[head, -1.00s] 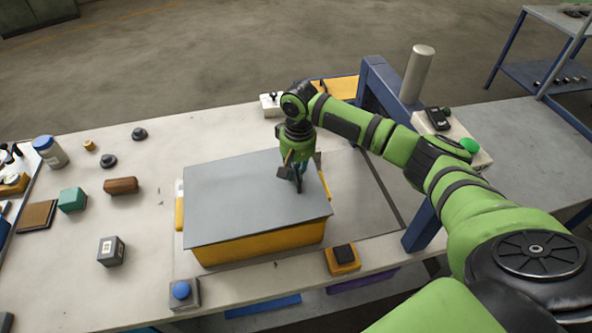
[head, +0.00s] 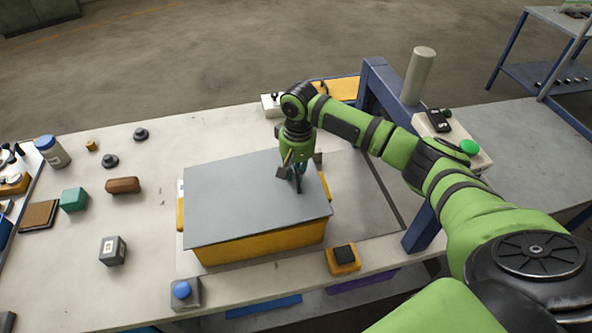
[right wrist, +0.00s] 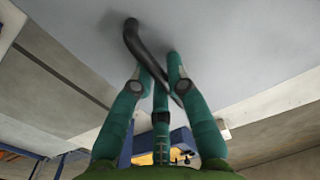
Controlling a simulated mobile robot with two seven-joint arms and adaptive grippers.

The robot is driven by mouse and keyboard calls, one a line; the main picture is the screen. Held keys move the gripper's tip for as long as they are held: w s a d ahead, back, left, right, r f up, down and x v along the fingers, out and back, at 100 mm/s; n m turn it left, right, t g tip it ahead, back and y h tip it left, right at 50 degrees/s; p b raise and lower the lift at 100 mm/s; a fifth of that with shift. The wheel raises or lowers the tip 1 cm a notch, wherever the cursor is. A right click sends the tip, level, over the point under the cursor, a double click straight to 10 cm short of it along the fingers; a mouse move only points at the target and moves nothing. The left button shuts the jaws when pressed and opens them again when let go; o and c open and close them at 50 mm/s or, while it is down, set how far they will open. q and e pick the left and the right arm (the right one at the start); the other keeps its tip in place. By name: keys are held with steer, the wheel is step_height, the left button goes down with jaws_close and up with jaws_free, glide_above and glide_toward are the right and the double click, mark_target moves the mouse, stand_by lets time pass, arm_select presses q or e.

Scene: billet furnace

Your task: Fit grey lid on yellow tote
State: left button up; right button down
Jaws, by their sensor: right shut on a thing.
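The grey lid (head: 235,200) is a flat sheet lying over the top of the yellow tote (head: 262,244). The tote's yellow front wall shows below the lid's front edge, and a strip of yellow shows at the left and right sides. My right gripper (head: 298,186) points down at the lid's right part. In the right wrist view its fingers (right wrist: 160,75) are closed on a dark curved handle (right wrist: 140,50) on the grey lid, which fills the upper part (right wrist: 230,35). Whether the lid is seated all round is hidden from here. My left gripper is out of view.
A blue-buttoned box (head: 184,292) and a yellow box with a black top (head: 343,258) stand at the table's front edge. A blue post frame (head: 385,85) rises at the right. Small blocks, including a brown one (head: 123,185), lie on the left.

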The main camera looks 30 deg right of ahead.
steer(key=shift+f, duration=0.45)
stand_by(0.5)
steer(key=c, duration=1.1)
jaws_free()
steer(key=shift+c, duration=0.2)
steer(key=shift+r, duration=3.5)
